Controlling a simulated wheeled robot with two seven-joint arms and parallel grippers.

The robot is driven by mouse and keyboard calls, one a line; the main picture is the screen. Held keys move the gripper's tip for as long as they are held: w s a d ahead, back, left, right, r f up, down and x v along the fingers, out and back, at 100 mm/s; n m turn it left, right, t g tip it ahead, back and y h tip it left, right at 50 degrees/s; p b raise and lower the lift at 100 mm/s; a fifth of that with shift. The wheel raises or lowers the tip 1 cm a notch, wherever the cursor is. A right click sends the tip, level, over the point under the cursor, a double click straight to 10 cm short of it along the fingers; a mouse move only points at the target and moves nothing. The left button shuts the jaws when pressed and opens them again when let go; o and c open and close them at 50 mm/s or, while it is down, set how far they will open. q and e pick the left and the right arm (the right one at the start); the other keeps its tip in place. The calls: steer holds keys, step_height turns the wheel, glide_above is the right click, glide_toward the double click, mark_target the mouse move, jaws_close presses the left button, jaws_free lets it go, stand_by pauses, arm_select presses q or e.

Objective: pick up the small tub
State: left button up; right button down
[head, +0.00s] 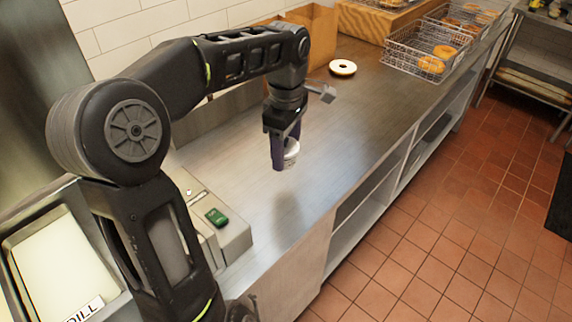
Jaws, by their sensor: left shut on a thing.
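The small tub (291,150) is a small white, round container with a darker band. It shows in the head view between the fingers of my left gripper (281,158). The gripper points down over the metal counter and is shut on the tub. A soft shadow lies on the counter below, and the tub appears to be held above the surface. The near finger hides part of the tub. My right gripper is not in view.
The metal counter (240,180) is clear around the gripper. Wire baskets (425,58) with bagels stand at the back right. A green object (216,217) sits at the front left, near a pale-filled bin (62,262). Tiled floor lies right.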

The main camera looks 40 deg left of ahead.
arm_select(q)
steer(key=shift+r, duration=1.3)
steer(key=shift+f, duration=0.1)
